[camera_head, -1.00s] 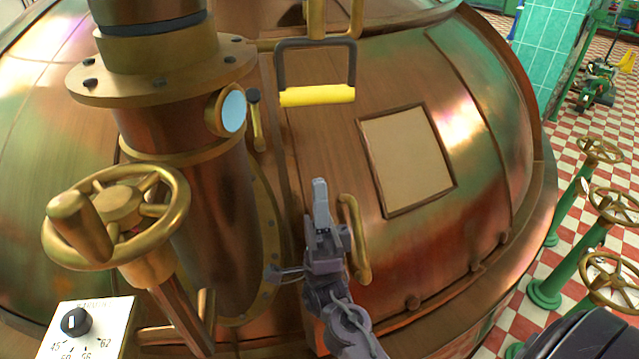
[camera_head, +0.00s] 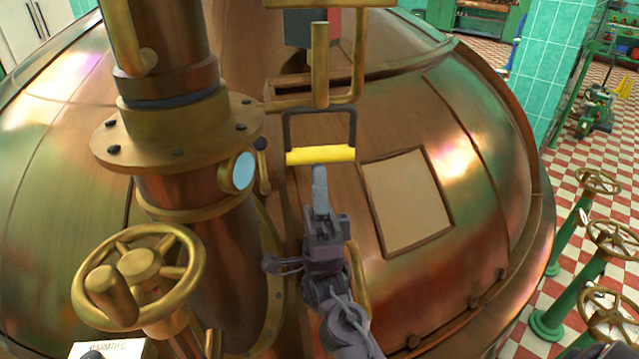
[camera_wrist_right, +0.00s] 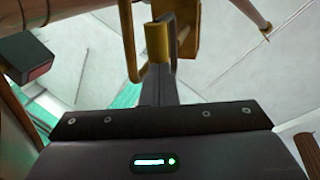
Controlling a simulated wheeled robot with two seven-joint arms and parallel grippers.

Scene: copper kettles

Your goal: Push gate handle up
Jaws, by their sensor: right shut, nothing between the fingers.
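The gate handle (camera_head: 320,155) is a yellow bar on a dark U-shaped bracket, on the copper kettle's sloping front in the head view. My right gripper (camera_head: 319,172) is shut and empty, pointing up, with its fingertips at the lower edge of the yellow bar. I cannot tell whether they touch it. In the right wrist view, the shut fingers (camera_wrist_right: 159,84) point at a yellow cylinder (camera_wrist_right: 157,44) beside a dark bar, which looks like the handle. My left gripper is not in view.
A flanged copper pipe (camera_head: 180,130) and a brass handwheel (camera_head: 138,277) stand left of my right arm. A square panel (camera_head: 406,203) is right of the handle. Brass pipes (camera_head: 321,65) rise above it. Green valve stands (camera_head: 560,285) line the checkered floor at right.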

